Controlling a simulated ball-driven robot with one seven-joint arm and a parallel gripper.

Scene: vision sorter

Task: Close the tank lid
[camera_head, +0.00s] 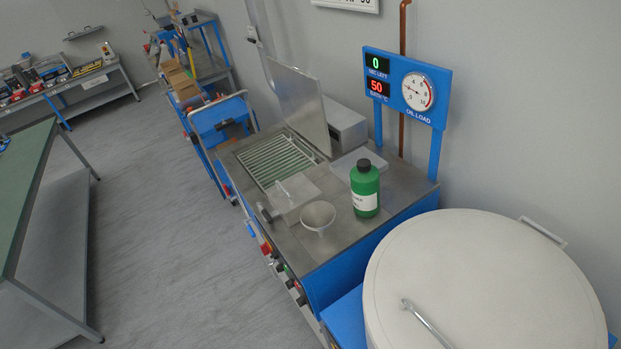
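The tank lid (299,105) is a flat grey metal panel. It stands raised, tilted nearly upright, along the back edge of the tank opening. Below it the opening shows a rack of greenish slats or bars (268,164). The tank (352,238) is a blue cabinet with a steel top against the wall. My gripper is not in view, so I cannot see where it is relative to the lid.
A green bottle (366,190), a pale funnel (318,215) and a clear tray (296,194) are on the steel top. A gauge panel (408,88) rises behind. A large white round drum top (480,270) bears a wrench (428,324). Grey floor (150,200) at left is clear.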

